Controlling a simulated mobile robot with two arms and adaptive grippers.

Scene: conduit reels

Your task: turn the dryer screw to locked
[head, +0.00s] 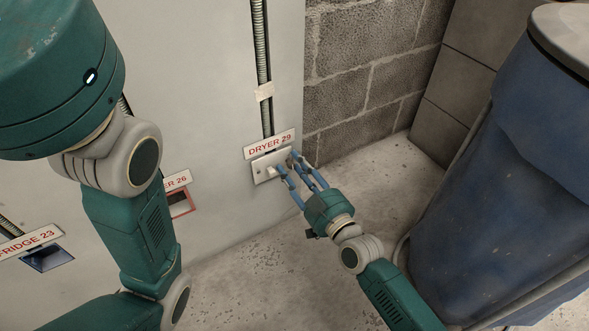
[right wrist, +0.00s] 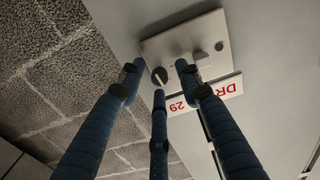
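The dryer plate (head: 259,170) is a pale plate on the grey wall panel, under a white label (head: 269,144) with red "DRYER 29" lettering. In the right wrist view the plate (right wrist: 178,42) shows a dark round slotted screw (right wrist: 159,76) near one end and a small round fitting (right wrist: 219,46) near the other. My right gripper (head: 290,165) is at the plate's right end. In the right wrist view its blue fingers (right wrist: 156,82) are spread around the screw, with gaps between them. Whether a fingertip touches the screw cannot be told. My left gripper is out of view.
A conduit (head: 262,60) runs down the panel to the plate. Other labelled fittings, "FRIDGE 23" (head: 28,241) and one ending in "26" (head: 178,181), sit to the left. A block wall (head: 365,75) stands behind, and a large blue drum (head: 500,190) stands close on the right.

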